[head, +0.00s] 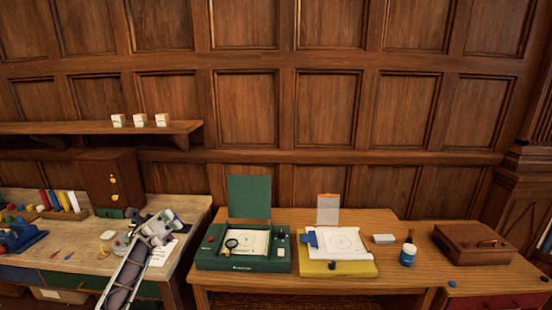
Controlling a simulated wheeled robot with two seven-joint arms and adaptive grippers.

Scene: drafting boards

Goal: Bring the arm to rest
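My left arm reaches up from the bottom edge in front of the left table (62,257). My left gripper (168,222) is at its upper end, near the table's right end. It is small and foreshortened, so I cannot tell whether its fingers are open or shut, and no held thing is clear. My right arm and gripper are not in view.
The middle table (390,277) bears a green drafting case (240,265) with a raised lid, a yellow board (330,270) and a blue jar (408,255). A brown case (472,243) lies at right. A wooden cabinet (110,180) stands behind my gripper, below a shelf (90,127).

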